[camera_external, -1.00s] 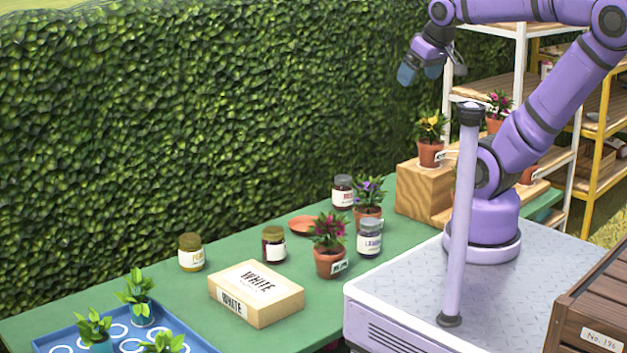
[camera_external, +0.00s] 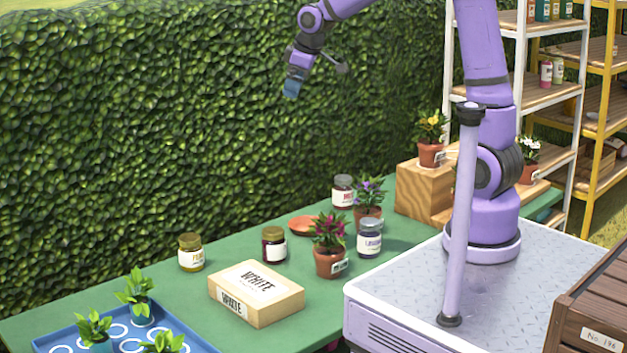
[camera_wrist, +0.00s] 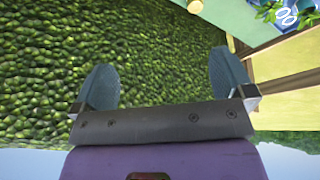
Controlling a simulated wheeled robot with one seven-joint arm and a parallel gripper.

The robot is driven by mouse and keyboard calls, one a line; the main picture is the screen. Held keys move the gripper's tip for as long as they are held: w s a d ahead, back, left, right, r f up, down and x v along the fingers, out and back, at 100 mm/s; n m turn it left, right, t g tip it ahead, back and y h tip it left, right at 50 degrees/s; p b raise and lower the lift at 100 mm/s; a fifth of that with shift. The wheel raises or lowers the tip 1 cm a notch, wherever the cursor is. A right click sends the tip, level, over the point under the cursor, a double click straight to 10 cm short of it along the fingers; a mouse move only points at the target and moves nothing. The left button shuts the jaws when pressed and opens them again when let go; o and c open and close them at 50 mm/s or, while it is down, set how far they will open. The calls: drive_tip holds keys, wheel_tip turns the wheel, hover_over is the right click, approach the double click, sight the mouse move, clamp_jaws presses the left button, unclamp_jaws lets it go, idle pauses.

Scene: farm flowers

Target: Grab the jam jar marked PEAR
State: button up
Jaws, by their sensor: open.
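Several jam jars with white labels stand on the green table (camera_external: 130,292). The yellow jar with an olive lid (camera_external: 191,253) at the left has a label that looks like PEAR, though the print is small. My gripper (camera_external: 292,88) is high above the table in front of the hedge, far from every jar. In the wrist view my gripper (camera_wrist: 164,62) is open, with nothing between its fingers.
A WHITE box (camera_external: 257,292) lies just right of the yellow jar. A blue tray (camera_external: 60,335) with seedlings is at front left. Potted flowers (camera_external: 330,245), an orange saucer (camera_external: 302,225) and a wooden block (camera_external: 418,190) stand to the right. The hedge (camera_external: 150,120) runs behind.

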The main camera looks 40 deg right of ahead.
drive_tip(key=w+a+f+n+g+y, duration=0.1)
drive_tip(key=w+a+f+n, duration=0.1)
drive_tip(key=w+a+f, duration=0.4)
drive_tip(key=w+a+f+n, duration=0.1)
drive_tip(key=w+a+f, duration=0.2)
drive_tip(key=w+f, duration=0.4)
drive_tip(key=n+g+y, duration=0.1)
drive_tip(key=n+y, duration=0.1)
drive_tip(key=n, duration=0.1)
approach(192, 237)
drive_tip(key=x, duration=0.6)
drive_tip(key=shift+a+f, duration=0.1)
drive_tip(key=shift+f, duration=0.2)
drive_tip(key=shift+x, duration=2.8)
drive_tip(key=shift+w, duration=0.15)
drive_tip(key=shift+c, duration=0.5)
drive_tip(key=shift+r, duration=0.1)
drive_tip(key=c, duration=1.1)
